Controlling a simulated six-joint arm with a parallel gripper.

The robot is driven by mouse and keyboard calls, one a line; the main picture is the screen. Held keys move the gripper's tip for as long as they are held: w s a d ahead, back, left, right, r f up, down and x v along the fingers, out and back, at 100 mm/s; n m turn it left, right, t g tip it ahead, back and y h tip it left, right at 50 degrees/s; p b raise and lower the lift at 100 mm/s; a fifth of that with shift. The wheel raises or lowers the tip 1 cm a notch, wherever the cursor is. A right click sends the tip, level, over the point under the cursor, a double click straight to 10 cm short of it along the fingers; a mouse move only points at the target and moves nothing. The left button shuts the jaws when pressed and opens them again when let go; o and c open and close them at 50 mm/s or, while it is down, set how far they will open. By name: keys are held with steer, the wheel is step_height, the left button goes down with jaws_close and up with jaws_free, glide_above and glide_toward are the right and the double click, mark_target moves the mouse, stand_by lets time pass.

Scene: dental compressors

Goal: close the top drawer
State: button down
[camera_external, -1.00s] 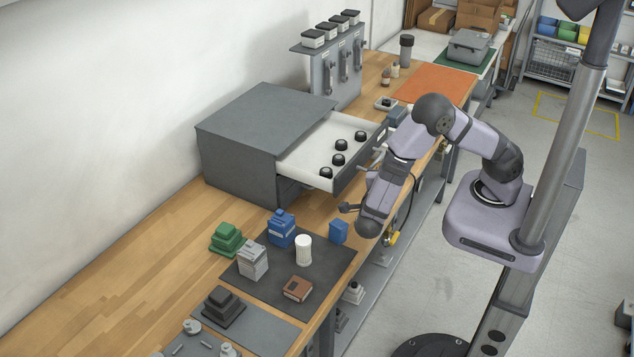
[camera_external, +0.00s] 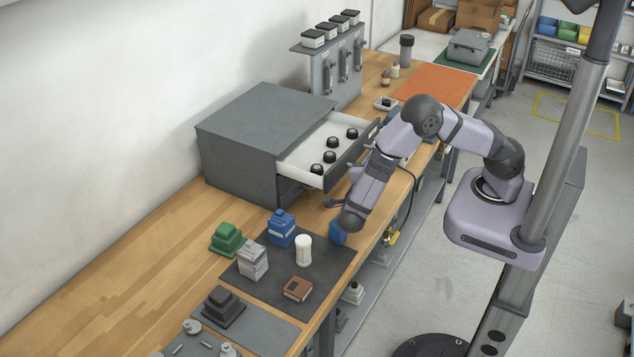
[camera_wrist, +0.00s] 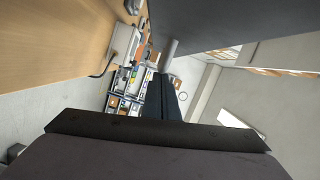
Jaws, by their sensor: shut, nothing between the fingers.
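The top drawer (camera_external: 301,162) of the grey cabinet (camera_external: 264,117) is partly open. Its white inside holds several black round knobs or caps, and its dark front panel faces the arm. My gripper (camera_external: 332,203) is low in front of the drawer, near the near end of its front. My forearm and wrist hide part of the front panel and its handle. My gripper is shut and holds nothing. The wrist view shows a dark grey panel (camera_wrist: 230,22) close above, probably the drawer front. Whether my gripper touches the drawer I cannot tell.
A blue box (camera_external: 338,233) stands close beside my wrist. A dark mat (camera_external: 268,275) with a blue item, a white cylinder, a grey stack and a brown box lies nearer the camera. Bare wooden bench (camera_external: 150,262) is free at left.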

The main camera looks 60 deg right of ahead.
mark_target(321, 155)
steer(key=w+b, duration=0.2)
steer(key=w, duration=1.3)
steer(key=shift+f, duration=0.1)
steer(key=shift+w, duration=0.5)
steer(key=shift+w+r, duration=0.1)
steer(key=shift+r, duration=0.15)
steer(key=shift+r, duration=0.1)
